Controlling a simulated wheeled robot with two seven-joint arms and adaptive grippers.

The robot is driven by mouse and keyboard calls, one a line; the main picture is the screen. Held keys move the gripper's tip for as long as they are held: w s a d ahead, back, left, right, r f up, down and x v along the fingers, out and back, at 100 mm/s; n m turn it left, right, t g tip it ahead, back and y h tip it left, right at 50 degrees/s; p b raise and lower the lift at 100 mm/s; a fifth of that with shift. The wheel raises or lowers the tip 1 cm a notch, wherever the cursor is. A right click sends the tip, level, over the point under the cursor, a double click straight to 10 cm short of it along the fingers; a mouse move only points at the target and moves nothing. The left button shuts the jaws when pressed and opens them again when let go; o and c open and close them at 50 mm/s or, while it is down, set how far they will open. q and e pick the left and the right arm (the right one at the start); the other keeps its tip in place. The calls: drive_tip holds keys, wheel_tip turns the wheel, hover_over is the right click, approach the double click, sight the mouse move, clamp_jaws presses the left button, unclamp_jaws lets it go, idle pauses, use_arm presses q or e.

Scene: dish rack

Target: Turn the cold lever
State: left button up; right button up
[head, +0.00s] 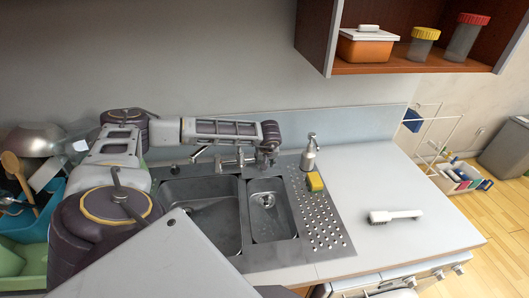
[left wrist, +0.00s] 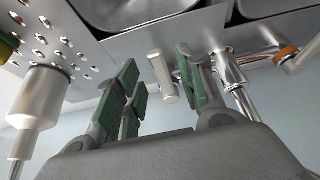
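The steel faucet (head: 236,160) stands behind the double sink. Its left lever (head: 198,154) sticks out to the left in the head view. In the left wrist view, a lever with an orange ring (left wrist: 286,53) is at the upper right, and a pale-ended lever (left wrist: 163,78) lies between my green-padded fingers. No colour mark shows on this lever, which is on the soap dispenser side. My left gripper (head: 265,158) points down at the faucet's right side; its fingers (left wrist: 160,88) are apart. A gap shows on one side of the lever; I cannot tell about contact on the other.
A soap dispenser (head: 310,153) and a yellow sponge (head: 315,181) stand right of the faucet. A brush (head: 394,215) lies on the clear counter (head: 360,175). The sink basin (head: 205,212) is in front. A wall cabinet (head: 400,66) hangs above.

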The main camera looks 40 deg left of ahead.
use_arm(q)
drive_tip(key=shift+p+v, duration=0.5)
drive_tip(key=shift+v, duration=0.4)
drive_tip(key=v, duration=0.3)
drive_tip(key=shift+p, duration=0.35)
drive_tip(key=shift+f, duration=0.15)
